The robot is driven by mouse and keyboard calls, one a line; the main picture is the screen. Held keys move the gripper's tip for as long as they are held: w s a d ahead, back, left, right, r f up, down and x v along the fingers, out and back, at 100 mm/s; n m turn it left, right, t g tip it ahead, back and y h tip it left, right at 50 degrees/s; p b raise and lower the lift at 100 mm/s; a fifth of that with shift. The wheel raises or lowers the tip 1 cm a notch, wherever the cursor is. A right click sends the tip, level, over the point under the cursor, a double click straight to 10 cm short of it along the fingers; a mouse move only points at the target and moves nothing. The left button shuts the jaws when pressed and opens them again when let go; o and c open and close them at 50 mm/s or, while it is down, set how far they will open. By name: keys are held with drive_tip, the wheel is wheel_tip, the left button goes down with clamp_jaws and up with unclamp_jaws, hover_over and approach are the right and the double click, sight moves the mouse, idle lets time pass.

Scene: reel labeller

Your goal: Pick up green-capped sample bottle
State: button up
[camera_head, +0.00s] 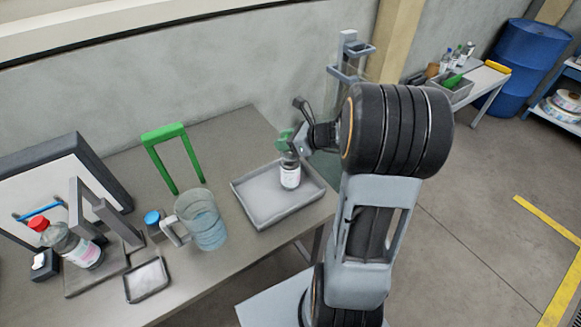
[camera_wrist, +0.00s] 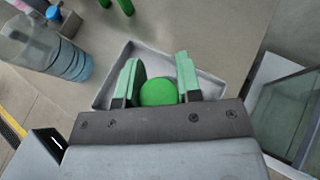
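The green-capped sample bottle (camera_head: 290,177) stands upright in or just above a shallow grey tray (camera_head: 262,217); contact with the tray floor is unclear. It is clear with a white label. My gripper (camera_head: 287,141) is at its top, coming from the upper right, with its green fingers at cap height. In the wrist view the round green cap (camera_wrist: 158,92) lies between the two fingers of my gripper (camera_wrist: 157,75), close to both. I cannot tell whether they press on it. The gripper body hides part of the cap.
A red-capped bottle (camera_head: 80,250) lies on a stand farther left. A grey post (camera_head: 349,50) stands behind my arm.

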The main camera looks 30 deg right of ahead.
clamp_jaws()
drive_tip(key=shift+r, duration=0.1)
idle(0.4)
